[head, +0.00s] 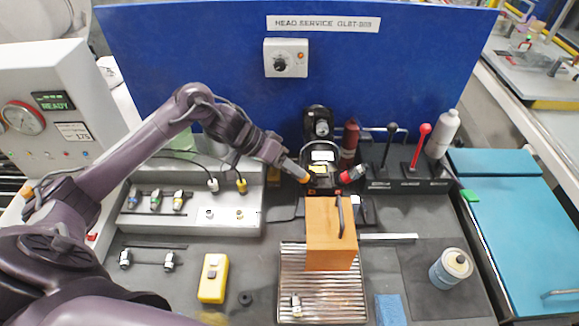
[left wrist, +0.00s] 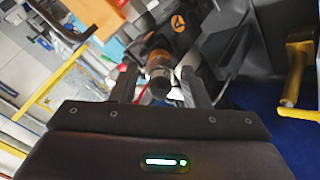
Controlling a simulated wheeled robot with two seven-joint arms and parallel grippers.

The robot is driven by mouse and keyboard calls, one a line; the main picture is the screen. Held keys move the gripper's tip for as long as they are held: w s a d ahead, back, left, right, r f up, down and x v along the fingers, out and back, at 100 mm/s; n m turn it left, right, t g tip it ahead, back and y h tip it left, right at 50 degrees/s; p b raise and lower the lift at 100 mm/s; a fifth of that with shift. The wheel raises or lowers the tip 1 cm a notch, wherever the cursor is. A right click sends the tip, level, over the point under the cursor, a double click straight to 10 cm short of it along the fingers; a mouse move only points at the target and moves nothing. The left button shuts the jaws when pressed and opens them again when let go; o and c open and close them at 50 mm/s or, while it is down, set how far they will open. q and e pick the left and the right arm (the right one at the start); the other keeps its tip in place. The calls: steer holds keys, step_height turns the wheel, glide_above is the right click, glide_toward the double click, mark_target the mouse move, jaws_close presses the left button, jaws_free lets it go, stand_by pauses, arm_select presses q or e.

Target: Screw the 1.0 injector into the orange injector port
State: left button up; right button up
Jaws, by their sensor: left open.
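My left gripper (head: 297,172) reaches the left side of a black device (head: 323,180) in the head view. An orange part, likely the orange injector port (head: 305,178), shows at its tip. In the left wrist view the open fingers (left wrist: 158,88) stand on either side of a metallic cylinder (left wrist: 158,72) with an orange collar (left wrist: 157,54) beyond it. I cannot tell whether the fingers touch it. Colour-banded injectors (head: 155,200) stand in the grey rack. No 1.0 label is readable. My right gripper is not in view.
An orange box (head: 325,245) with a black handle stands before the device on a ribbed metal tray (head: 340,296). A small metal piece (head: 297,305) lies on the tray. A yellow meter (head: 213,278) is at left, and levers (head: 418,145) and a can (head: 450,268) at right.

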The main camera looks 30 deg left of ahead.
arm_select(q)
steer(key=n, duration=0.2)
steer(key=shift+n, duration=0.3)
steer(key=shift+n, duration=0.4)
steer(key=n, duration=0.4)
steer(key=shift+n, duration=0.3)
steer(key=n, duration=0.6)
steer(key=shift+n, duration=0.3)
steer(key=shift+c, duration=0.4)
jaws_close()
